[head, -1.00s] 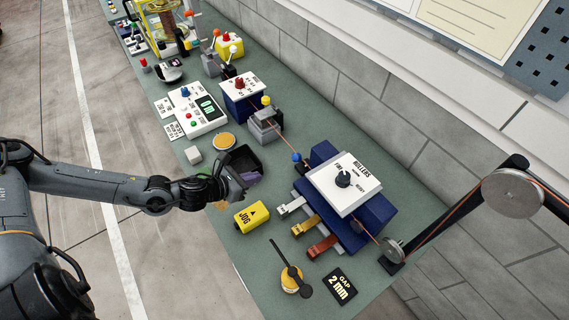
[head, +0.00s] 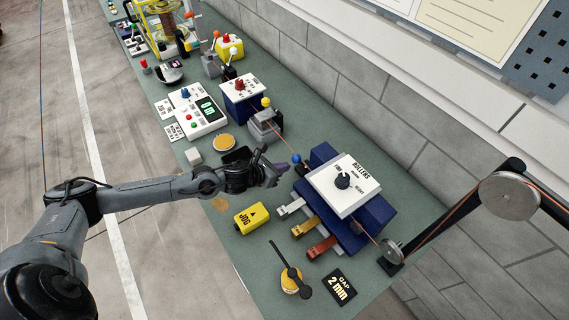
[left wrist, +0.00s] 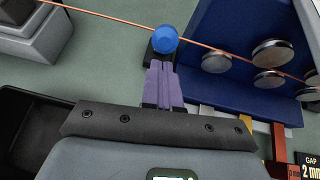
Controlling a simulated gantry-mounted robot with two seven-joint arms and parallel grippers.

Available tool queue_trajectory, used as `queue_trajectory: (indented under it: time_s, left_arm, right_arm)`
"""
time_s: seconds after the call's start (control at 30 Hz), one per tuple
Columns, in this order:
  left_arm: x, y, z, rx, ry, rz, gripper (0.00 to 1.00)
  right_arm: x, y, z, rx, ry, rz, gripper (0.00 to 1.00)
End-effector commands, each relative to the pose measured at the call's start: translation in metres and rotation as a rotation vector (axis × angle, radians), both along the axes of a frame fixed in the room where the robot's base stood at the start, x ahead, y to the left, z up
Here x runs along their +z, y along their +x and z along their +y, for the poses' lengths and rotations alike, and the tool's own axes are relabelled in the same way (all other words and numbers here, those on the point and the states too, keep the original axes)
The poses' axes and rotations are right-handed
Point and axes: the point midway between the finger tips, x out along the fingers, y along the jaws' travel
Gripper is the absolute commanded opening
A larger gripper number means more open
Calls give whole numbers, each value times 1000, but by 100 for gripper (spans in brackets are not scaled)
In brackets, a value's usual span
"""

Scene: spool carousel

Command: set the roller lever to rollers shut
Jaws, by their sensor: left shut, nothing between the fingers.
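A lever with a blue ball knob (head: 297,159), which looks like the roller lever, stands by the left side of the blue roller unit (head: 368,217). The ball also shows in the left wrist view (left wrist: 165,39), above a dark base. My left gripper (head: 283,167) is shut and empty, just left of the knob in the head view. In the left wrist view its purple fingers (left wrist: 164,85) point at the dark base below the ball. I cannot tell if they touch it. My right gripper is not in view.
A copper wire (left wrist: 150,25) runs past the ball into rollers (left wrist: 271,53). A white ROLLERS box with a black dial (head: 342,180) tops the unit. A yellow JOG box (head: 251,218), coloured tabs (head: 306,227) and a black-handled lever (head: 289,279) stand nearby.

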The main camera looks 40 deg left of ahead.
Motion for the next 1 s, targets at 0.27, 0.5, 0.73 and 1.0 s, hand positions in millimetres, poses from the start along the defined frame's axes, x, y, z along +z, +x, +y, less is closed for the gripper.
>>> queue_trajectory:
  time_s: [0.27, 0.5, 0.73, 1.0]
  left_arm:
    - [3, 11, -2, 0, -1, 1, 0]
    - [3, 11, -2, 0, 0, 0, 0]
    - [7, 12, -2, 1, 4, 12, 0]
    - [10, 15, -2, 3, 16, 57, 0]
  right_arm:
    - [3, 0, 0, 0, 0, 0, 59]
    - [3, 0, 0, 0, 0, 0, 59]
    - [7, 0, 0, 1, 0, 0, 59]
    - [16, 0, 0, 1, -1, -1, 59]
